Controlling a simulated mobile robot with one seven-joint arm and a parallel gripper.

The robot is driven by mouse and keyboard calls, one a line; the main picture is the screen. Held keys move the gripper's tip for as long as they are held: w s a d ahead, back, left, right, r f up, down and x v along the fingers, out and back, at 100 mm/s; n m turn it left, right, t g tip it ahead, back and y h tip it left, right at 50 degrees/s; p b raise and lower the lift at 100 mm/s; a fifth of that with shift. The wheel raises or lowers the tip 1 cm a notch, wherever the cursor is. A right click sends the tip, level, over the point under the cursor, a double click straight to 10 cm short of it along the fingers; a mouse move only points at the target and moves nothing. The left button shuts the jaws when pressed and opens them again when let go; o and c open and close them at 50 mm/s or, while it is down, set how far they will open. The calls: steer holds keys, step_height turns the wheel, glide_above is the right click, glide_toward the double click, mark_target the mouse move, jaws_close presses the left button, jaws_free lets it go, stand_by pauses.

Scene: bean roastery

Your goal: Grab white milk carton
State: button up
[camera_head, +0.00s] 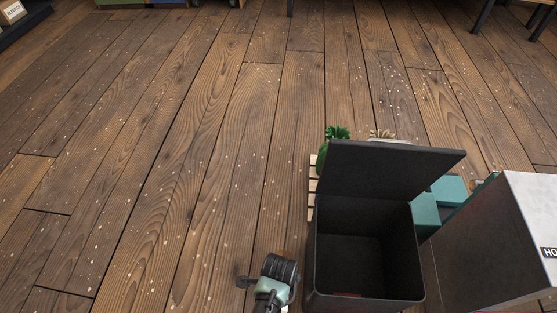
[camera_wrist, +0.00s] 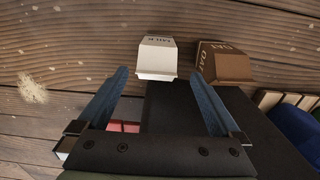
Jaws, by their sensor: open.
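The white milk carton (camera_wrist: 156,58) shows in the wrist view, top centre, with dark lettering on its face. My gripper (camera_wrist: 155,76) is open, its two blue-grey fingers spread left and right. The carton appears in line with the gap between the fingertips and beyond them; nothing is held. A brown oat carton (camera_wrist: 226,64) stands just right of the white one, with a small gap between them. I cannot make out the white carton in the head view.
An open black bin (camera_head: 366,296) with a raised lid (camera_head: 388,170) stands at the lower right of the head view. Teal boxes (camera_head: 450,190) and a large grey-white box (camera_head: 530,210) stand right of it. The wooden floor (camera_head: 180,170) to the left is clear.

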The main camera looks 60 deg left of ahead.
steer(key=shift+s+d+f+b, duration=0.1)
steer(key=shift+f+b, duration=1.15)
steer(key=shift+f, duration=0.2)
steer(key=shift+s+d+f+b, duration=0.1)
steer(key=shift+f+b, duration=1.15)
steer(key=shift+f, duration=0.2)
steer(key=shift+r, duration=0.1)
steer(key=shift+c, duration=0.2)
steer(key=c, duration=1.3)
steer(key=shift+r, duration=0.15)
